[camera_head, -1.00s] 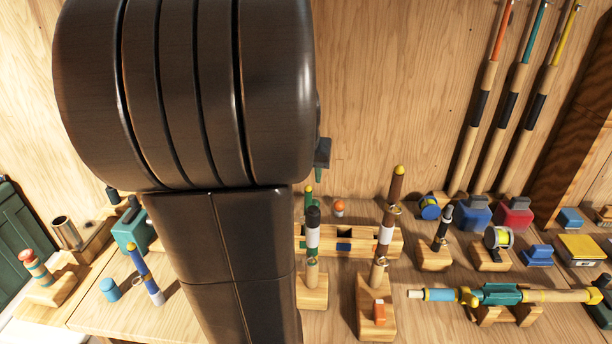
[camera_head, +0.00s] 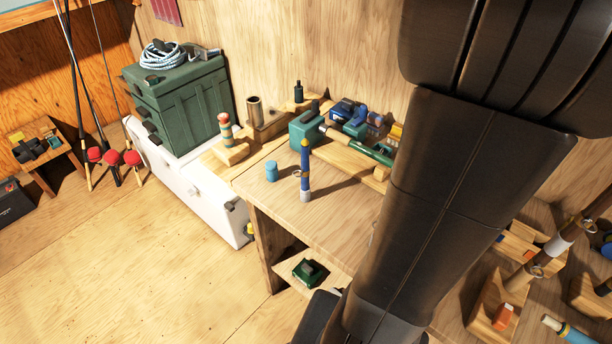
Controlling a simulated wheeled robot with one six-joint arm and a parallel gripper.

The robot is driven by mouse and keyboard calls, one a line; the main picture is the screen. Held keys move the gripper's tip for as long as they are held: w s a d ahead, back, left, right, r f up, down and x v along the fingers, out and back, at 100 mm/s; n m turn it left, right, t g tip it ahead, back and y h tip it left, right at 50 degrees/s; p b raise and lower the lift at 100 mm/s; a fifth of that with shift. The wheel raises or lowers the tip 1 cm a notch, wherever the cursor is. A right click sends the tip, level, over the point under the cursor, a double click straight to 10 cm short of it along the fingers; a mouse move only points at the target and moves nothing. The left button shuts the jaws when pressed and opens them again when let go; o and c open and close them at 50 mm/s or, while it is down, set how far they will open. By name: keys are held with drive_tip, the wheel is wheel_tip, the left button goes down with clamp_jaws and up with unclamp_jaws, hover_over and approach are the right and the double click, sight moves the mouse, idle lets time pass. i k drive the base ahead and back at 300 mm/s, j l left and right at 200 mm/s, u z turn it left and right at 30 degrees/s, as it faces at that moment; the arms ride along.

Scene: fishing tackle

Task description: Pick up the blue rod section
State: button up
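The blue rod section (camera_head: 305,169) stands upright near the left end of the wooden workbench (camera_head: 337,215). It has a blue shaft, a gold ring with a small wire guide, and a grey-white lower end. Nothing touches it. My dark arm crosses the right half of the view, well to the right of the rod section. My gripper is outside the picture, so its state does not show.
A striped float (camera_head: 226,131) and a metal tube (camera_head: 255,111) stand beyond. Open floor (camera_head: 130,250) lies left.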

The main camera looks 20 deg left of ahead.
sight(304, 171)
drive_tip(key=k+j, duration=0.1)
drive_tip(key=j, duration=0.4)
drive_tip(key=k+j, duration=0.1)
drive_tip(key=j, duration=0.9)
drive_tip(key=k+j, duration=0.15)
drive_tip(key=j, duration=0.35)
